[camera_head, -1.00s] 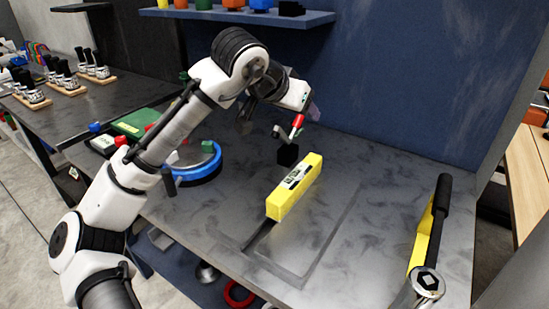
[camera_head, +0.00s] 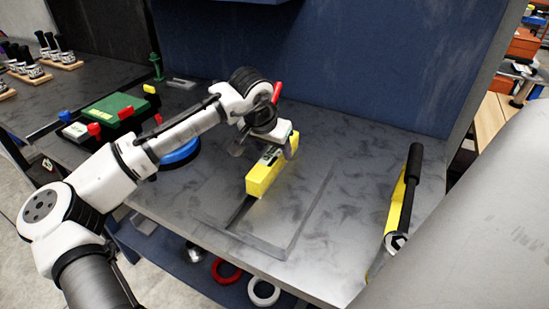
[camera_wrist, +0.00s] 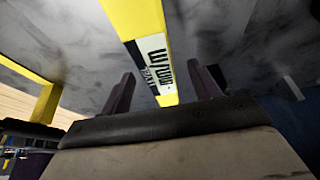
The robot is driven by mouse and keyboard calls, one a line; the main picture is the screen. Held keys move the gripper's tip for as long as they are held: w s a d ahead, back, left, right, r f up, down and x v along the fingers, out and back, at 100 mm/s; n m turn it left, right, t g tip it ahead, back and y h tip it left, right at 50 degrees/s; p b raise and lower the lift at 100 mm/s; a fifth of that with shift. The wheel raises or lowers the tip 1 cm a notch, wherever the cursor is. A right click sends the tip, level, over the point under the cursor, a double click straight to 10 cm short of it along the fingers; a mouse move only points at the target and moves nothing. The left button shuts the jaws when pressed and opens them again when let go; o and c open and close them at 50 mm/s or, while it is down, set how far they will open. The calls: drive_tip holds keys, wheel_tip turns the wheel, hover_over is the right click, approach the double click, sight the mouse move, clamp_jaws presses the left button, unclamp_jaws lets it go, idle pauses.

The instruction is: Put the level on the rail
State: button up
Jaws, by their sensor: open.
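A long yellow block with a black-and-white printed label, which looks like the level (camera_head: 262,181), lies at the middle of the grey bench. It also shows in the wrist view (camera_wrist: 136,18), running between the fingers. A thin dark strip (camera_head: 240,211), perhaps the rail, sticks out from under or beside its near end; how the two touch is hidden. My gripper (camera_head: 266,150) is over the far part of the yellow block. In the wrist view my gripper (camera_wrist: 163,88) has its fingers apart, one on each side of the block, with gaps showing.
A black-handled tool (camera_head: 411,185) stands by a yellow part at the bench's right. A blue round thing (camera_head: 180,152) is behind my forearm. A green case (camera_head: 113,114) lies at the left. A red handle (camera_head: 277,92) rises behind my wrist.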

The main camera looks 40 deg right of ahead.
sight(274, 152)
drive_tip(key=shift+p+x, duration=0.6)
drive_tip(key=shift+x, duration=1.55)
drive_tip(key=shift+s, duration=0.15)
drive_tip(key=shift+r, duration=0.1)
clamp_jaws()
